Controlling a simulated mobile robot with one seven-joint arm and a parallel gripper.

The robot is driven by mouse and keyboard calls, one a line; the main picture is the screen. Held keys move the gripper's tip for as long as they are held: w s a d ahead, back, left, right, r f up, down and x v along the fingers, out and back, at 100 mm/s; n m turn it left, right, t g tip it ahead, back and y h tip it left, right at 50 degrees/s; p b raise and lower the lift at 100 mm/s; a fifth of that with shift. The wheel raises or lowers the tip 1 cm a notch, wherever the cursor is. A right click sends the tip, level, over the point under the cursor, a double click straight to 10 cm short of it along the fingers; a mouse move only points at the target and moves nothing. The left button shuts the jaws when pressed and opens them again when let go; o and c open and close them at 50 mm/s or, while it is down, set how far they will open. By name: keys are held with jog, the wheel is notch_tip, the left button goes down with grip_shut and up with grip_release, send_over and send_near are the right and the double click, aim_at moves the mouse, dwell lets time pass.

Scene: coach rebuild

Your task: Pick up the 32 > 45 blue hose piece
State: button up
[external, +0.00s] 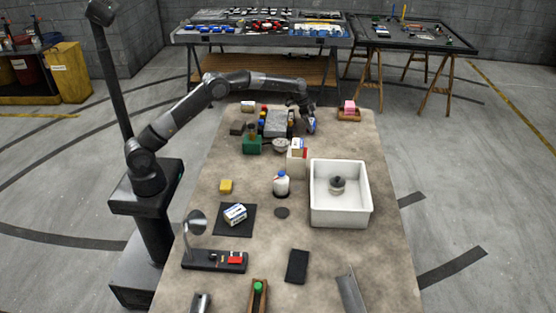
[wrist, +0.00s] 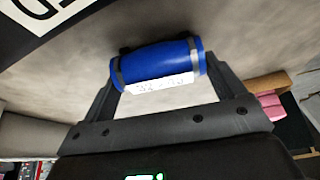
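The blue hose piece (wrist: 158,63) is a short blue cylinder with grey bands near its ends and a white label, whose text is too blurred to read surely. In the wrist view it lies crosswise between the two fingers of my gripper (wrist: 160,82), which appear to press on its two ends. In the external view my gripper (external: 307,112) is over the far part of the table, pointing down, with the blue hose piece (external: 312,126) at its tips. I cannot tell how far it is above the tabletop.
A pink block on a wooden tray (external: 348,116) stands right of my gripper. A grey block (external: 276,124) and coloured items are close on the left. A white carton (external: 296,158) and white bin (external: 340,218) stand nearer. The table's right edge is fairly clear.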

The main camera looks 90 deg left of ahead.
jog(key=c, duration=0.6)
jog(key=shift+r, duration=0.1)
